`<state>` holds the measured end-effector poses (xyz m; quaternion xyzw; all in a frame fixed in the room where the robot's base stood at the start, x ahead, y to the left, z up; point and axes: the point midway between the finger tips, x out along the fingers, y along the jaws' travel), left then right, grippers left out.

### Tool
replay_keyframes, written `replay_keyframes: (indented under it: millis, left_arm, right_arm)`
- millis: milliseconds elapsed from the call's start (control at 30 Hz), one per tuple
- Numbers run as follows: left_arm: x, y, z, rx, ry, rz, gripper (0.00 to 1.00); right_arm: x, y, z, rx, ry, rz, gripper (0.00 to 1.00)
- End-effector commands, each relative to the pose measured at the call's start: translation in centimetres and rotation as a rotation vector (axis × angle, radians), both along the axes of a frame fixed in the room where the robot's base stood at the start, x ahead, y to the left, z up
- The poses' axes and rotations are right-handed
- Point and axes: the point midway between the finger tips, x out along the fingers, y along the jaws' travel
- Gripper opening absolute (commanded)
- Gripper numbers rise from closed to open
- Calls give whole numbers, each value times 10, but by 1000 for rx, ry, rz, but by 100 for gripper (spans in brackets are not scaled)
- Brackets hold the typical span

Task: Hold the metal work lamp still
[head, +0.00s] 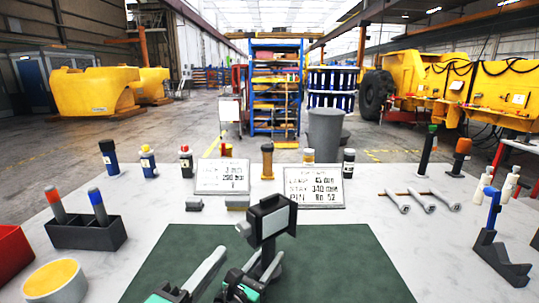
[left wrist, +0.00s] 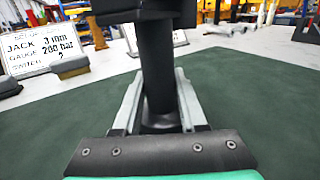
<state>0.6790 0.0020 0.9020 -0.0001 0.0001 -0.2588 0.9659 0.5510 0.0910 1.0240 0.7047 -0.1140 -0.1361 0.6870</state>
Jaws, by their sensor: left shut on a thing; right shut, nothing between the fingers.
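The metal work lamp (head: 270,222) stands upright on the dark green mat (head: 330,262), with a dark boxy head and a pale panel. My left gripper (head: 263,264) is shut on its dark stem, below the head. In the left wrist view the stem (left wrist: 158,70) rises between the two grey fingers of my left gripper (left wrist: 158,108); the top of the lamp is cut off. My right gripper (head: 218,254) is shut and empty, just left of the lamp, over the mat.
Two white sign cards (head: 313,187) stand behind the mat. A dark holder with two markers (head: 88,232) and a yellow-topped round tin (head: 55,281) are at left. Several metal pins (head: 422,201) and a dark blue-handled bracket (head: 490,245) are at right.

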Motion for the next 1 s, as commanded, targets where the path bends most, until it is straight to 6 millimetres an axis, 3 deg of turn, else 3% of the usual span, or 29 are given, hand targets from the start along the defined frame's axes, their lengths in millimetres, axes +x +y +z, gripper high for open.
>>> replay_keyframes:
  millis: [167,200,367,767,1000]
  left_arm:
    - [0,0,-1,1,2,0,0]
    - [0,0,-1,1,2,0,47]
    - [0,0,-1,0,1,0,75]
    - [-3,2,0,0,-1,0,76]
    - [-27,17,-1,0,-1,3,76]
  right_arm:
    - [0,0,0,0,0,0,0]
    - [0,0,0,0,0,0,0]
    - [0,0,0,0,0,0,0]
    - [0,0,0,0,0,0,0]
    - [0,0,0,0,0,0,0]
